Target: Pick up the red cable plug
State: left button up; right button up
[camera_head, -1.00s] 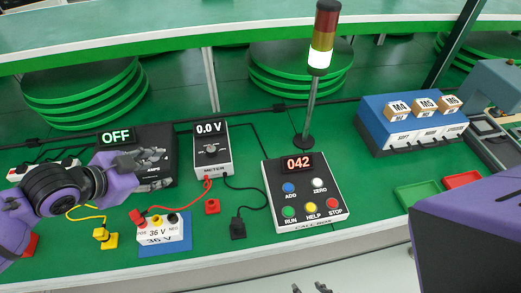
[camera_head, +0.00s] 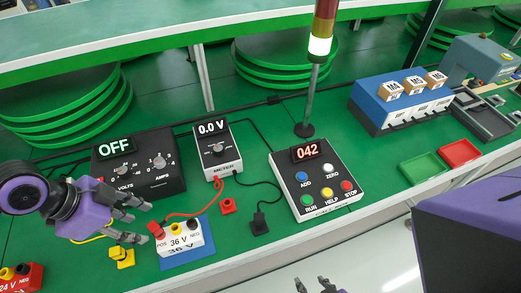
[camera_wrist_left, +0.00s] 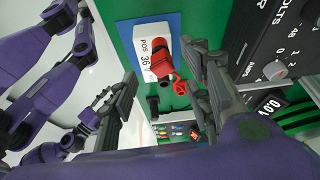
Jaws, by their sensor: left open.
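The red cable plug (camera_head: 157,230) stands at the POS end of the white 36 V block (camera_head: 180,242), with a red lead running to the meter (camera_head: 218,150). In the left wrist view the red plug (camera_wrist_left: 162,60) lies between my fingers, beyond their tips. My left gripper (camera_head: 145,220) is open and empty, just left of the plug, its fingers pointing toward it. I cannot tell whether they touch it. My right gripper (camera_head: 314,285) shows only its fingertips at the bottom edge; they are apart, with nothing seen between them.
A yellow plug (camera_head: 122,257) stands close below my left gripper. A red socket block (camera_head: 228,206) and a black plug (camera_head: 259,222) are to the right. The power supply (camera_head: 140,165) stands behind; the call box (camera_head: 318,182) is further right.

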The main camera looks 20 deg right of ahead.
aim_at(152, 226)
pick_arm(q)
jog(key=x, duration=0.4)
jog(key=shift+w+d+f, duration=0.15)
jog(key=shift+d, duration=0.4)
jog(key=shift+d+f, duration=0.25)
jog(key=shift+f, duration=0.3)
jog(key=shift+c, duration=1.1)
grip_shut()
jog(key=shift+r, duration=0.1)
